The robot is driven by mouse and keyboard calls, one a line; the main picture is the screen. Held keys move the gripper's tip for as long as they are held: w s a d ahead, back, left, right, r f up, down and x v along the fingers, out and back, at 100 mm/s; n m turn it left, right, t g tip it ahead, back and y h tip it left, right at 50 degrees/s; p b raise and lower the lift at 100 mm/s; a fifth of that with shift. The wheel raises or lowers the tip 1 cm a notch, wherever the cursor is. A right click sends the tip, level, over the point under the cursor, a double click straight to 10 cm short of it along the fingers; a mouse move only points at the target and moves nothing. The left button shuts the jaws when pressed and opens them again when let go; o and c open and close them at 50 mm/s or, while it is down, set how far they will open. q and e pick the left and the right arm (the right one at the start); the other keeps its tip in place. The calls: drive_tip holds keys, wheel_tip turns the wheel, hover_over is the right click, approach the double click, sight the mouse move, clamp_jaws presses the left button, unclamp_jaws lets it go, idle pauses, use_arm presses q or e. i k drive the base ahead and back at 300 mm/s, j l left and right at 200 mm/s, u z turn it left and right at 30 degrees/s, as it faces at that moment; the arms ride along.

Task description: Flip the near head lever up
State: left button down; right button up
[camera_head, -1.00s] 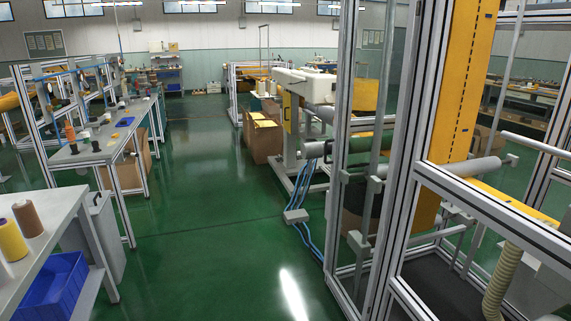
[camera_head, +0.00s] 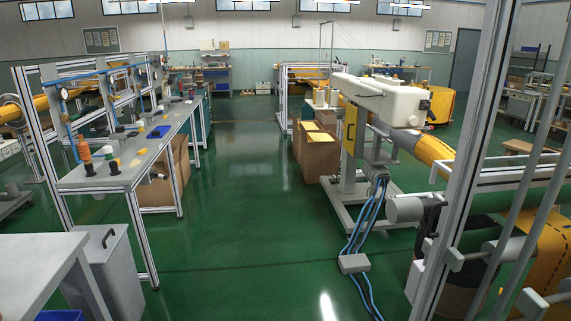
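A white machine head (camera_head: 385,97) sits on a white stand (camera_head: 352,195) right of centre, with a yellow plate (camera_head: 350,130) on its near-left side. A yellow tube (camera_head: 428,150) runs from it to the lower right. I cannot make out a lever on the head at this size. Neither of my grippers is in view.
A metal-framed enclosure (camera_head: 480,130) blocks the right foreground. Blue hoses (camera_head: 368,215) and a grey box (camera_head: 353,263) lie on the floor by the stand. Cardboard boxes (camera_head: 318,152) stand behind it. A workbench (camera_head: 130,160) and grey bin (camera_head: 110,265) are left. The green floor (camera_head: 235,230) between is clear.

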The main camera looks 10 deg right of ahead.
sight(432, 115)
drive_tip(key=i, duration=1.8)
drive_tip(key=i+z, duration=0.5)
drive_tip(key=i+j+z, duration=0.25)
drive_tip(key=i+z, duration=0.25)
drive_tip(key=i+j+z, duration=0.8)
drive_tip(key=z, duration=0.15)
drive_tip(key=i+j+z, duration=0.45)
